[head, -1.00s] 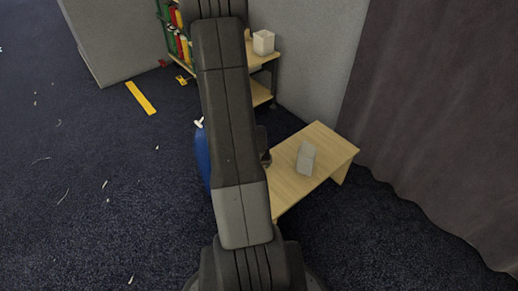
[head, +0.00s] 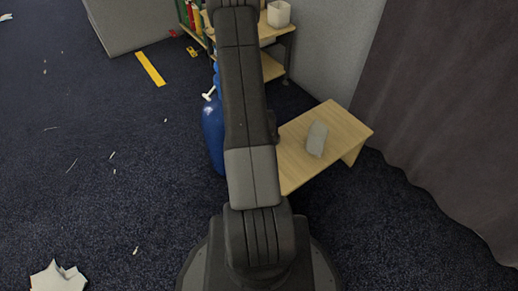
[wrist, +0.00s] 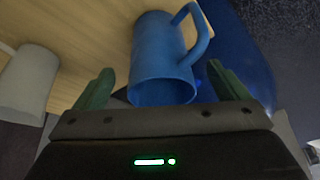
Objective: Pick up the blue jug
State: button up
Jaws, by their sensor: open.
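The blue jug (wrist: 160,50) shows in the wrist view on the light wooden table (wrist: 95,25), its open rim towards the camera and its handle on the right. My gripper (wrist: 162,84) is open, with one green finger on each side of the jug's near end in the picture. I cannot tell whether the fingers touch it. In the head view my arm covers the jug and my gripper, and the table (head: 345,130) shows to the right of the arm.
A grey cup-like object (wrist: 28,80) stands on the table; it also shows in the head view (head: 317,138). A large blue container (head: 212,135) with a white handle stands on the floor left of my arm. A shelf (head: 272,66), partition and curtain lie beyond.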

jog(key=b+x, duration=0.1)
jog(key=x, duration=0.3)
jog(key=shift+w+f, duration=0.1)
jog(key=shift+f, duration=0.2)
jog(key=shift+r, duration=0.1)
jog(key=c, duration=1.2)
jog(key=shift+c, duration=0.2)
jog(key=shift+r, duration=0.1)
